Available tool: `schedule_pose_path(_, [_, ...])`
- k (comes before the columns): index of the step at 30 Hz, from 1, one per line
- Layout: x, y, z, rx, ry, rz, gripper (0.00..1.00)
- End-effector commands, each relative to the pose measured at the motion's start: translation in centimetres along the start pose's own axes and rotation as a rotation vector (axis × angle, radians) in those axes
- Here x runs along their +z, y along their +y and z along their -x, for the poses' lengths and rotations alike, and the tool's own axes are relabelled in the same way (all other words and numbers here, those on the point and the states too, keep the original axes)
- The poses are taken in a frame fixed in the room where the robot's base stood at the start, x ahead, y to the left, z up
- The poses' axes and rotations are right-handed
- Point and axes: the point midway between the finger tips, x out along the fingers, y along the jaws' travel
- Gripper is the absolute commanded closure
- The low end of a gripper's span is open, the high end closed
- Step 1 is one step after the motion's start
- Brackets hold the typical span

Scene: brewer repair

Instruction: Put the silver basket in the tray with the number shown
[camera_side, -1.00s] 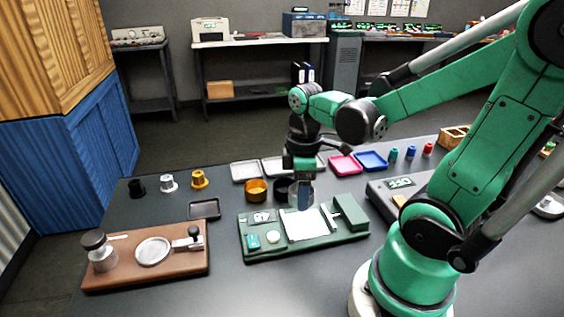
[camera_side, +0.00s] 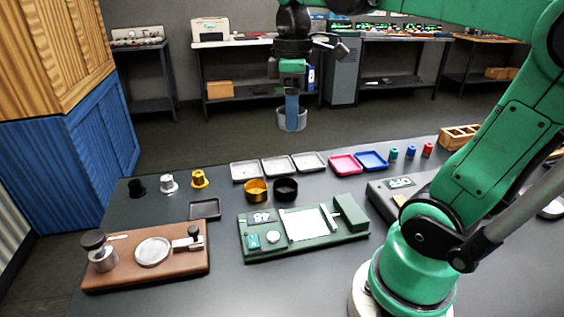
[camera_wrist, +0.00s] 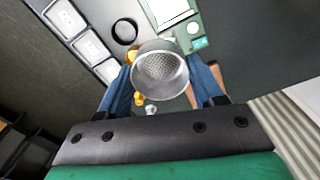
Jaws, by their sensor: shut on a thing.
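The silver basket (camera_side: 292,121) is a round metal cup with a perforated bottom, seen closely in the wrist view (camera_wrist: 160,76). My gripper (camera_side: 291,104) is shut on it, one blue finger on each side, and holds it high above the table. Three pale grey trays, left (camera_side: 245,172), middle (camera_side: 279,167) and right (camera_side: 309,162), stand in a row at the table's back. In the wrist view they carry marks too small to read. A card (camera_side: 262,217) on the green fixture shows a number, perhaps 87. A grey device has a display (camera_side: 400,183), unreadable here.
A gold basket (camera_side: 256,190) and a black basket (camera_side: 286,189) stand in front of the trays. Pink (camera_side: 345,164) and blue (camera_side: 371,161) trays are to the right. The green fixture (camera_side: 340,236) and a brown board (camera_side: 190,264) occupy the front.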

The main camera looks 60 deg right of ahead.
Motion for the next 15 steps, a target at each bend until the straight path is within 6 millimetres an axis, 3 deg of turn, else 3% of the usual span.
schedule_pose_path(8, [-5.0,6.5,-1.8,0.0,0.0,-0.167,0.99])
schedule_pose_path(15, [-8.7,11.7,-5.9,0.0,0.0,-0.311,0.99])
